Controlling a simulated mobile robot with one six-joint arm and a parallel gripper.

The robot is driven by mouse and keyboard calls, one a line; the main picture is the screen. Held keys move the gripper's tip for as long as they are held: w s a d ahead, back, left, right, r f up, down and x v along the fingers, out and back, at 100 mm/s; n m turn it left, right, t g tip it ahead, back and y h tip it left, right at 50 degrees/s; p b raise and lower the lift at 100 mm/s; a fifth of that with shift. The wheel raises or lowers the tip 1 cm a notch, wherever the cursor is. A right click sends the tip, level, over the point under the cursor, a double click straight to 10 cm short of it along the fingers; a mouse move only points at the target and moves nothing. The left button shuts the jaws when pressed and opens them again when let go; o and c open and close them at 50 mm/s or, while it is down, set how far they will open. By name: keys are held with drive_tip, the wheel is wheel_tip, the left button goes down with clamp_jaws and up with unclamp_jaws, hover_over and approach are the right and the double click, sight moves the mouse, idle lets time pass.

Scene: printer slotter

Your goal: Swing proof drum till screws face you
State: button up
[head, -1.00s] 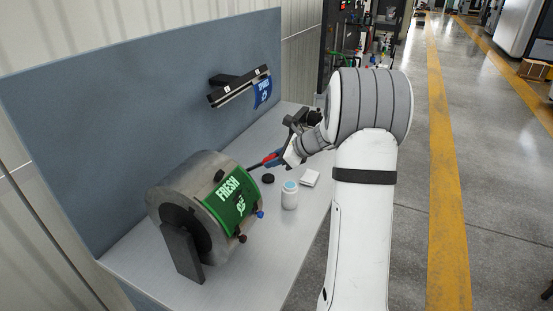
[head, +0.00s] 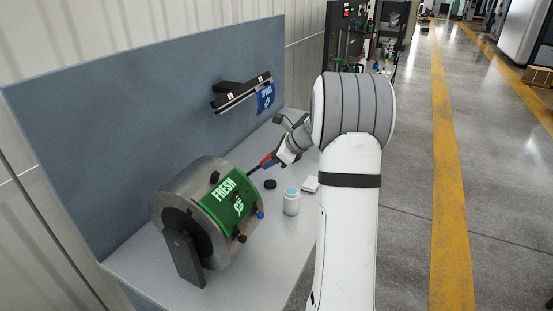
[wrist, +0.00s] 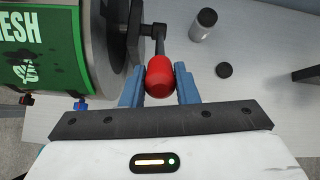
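The proof drum (head: 177,200) is a grey metal cylinder in a dark stand, with a green "FRESH" sheet (head: 232,207) on its curved face. It also shows at the left of the wrist view (wrist: 98,45). Dark knob-like screws (head: 240,239) and a blue one (head: 260,215) stick out along the sheet's edges; the blue one shows in the wrist view (wrist: 80,105). A crank with a red handle (wrist: 159,78) is at the drum's far end. My gripper (wrist: 160,84) has its blue fingers either side of the red handle, apparently touching it.
A white bottle (head: 291,204), a black cap (head: 270,184) and a small white block (head: 310,184) stand on the grey bench (head: 270,250) near the crank. A rail with a blue sheet (head: 265,97) is on the blue-grey back panel (head: 130,120).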

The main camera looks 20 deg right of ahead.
drive_tip(key=shift+o, duration=1.4)
drive_tip(key=shift+w+a+f, duration=0.25)
drive_tip(key=shift+a+f, duration=0.05)
drive_tip(key=shift+a, duration=0.05)
drive_tip(key=shift+o, duration=0.8)
drive_tip(key=shift+s+d+r, duration=0.15)
drive_tip(key=shift+s+d, duration=0.05)
drive_tip(key=shift+d, duration=0.05)
drive_tip(key=shift+d+r, duration=0.1)
drive_tip(key=shift+r, duration=0.05)
drive_tip(key=b+v, duration=0.2)
drive_tip(key=v, duration=0.5)
drive_tip(key=shift+s+r, duration=0.1)
drive_tip(key=shift+s, duration=0.1)
